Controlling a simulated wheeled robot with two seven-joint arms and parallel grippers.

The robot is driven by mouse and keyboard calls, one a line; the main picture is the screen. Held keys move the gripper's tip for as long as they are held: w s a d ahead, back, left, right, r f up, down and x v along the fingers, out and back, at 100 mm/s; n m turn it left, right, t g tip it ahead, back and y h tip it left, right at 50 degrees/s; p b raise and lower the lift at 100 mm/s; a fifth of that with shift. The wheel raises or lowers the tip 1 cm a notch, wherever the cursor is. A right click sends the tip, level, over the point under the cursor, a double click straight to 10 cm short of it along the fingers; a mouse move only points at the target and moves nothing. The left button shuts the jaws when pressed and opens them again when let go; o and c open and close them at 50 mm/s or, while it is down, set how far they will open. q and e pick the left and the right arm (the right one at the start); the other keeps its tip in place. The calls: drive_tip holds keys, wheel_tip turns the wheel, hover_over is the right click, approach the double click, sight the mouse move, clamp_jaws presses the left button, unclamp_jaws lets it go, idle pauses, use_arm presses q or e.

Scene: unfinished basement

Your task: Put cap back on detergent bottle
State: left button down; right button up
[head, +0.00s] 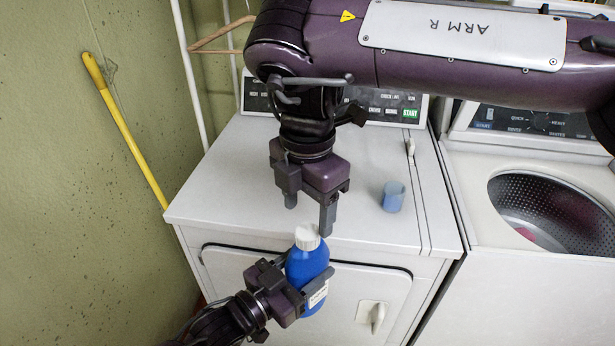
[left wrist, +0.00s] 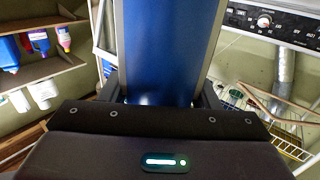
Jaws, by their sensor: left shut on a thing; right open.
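The blue detergent bottle (head: 305,266) stands roughly upright in front of the dryer's front edge, with a white top (head: 307,237) and a pale label. My left gripper (head: 306,280) is shut around its body. The blue body also fills the middle of the left wrist view (left wrist: 165,50), between the fingers. A small translucent blue cup-like cap (head: 393,196) stands on the dryer top, right of my right gripper. My right gripper (head: 309,210) is open and empty, pointing down over the dryer top just above and behind the bottle's white top.
The white dryer (head: 220,190) has a mostly clear top. A washer (head: 480,210) with an open drum stands to its right. A yellow pole (head: 128,135) leans on the left wall. Shelves (left wrist: 40,70) with bottles show in the left wrist view.

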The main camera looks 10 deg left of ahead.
wheel_tip(320, 180, up, 7)
idle(0.3)
idle(0.5)
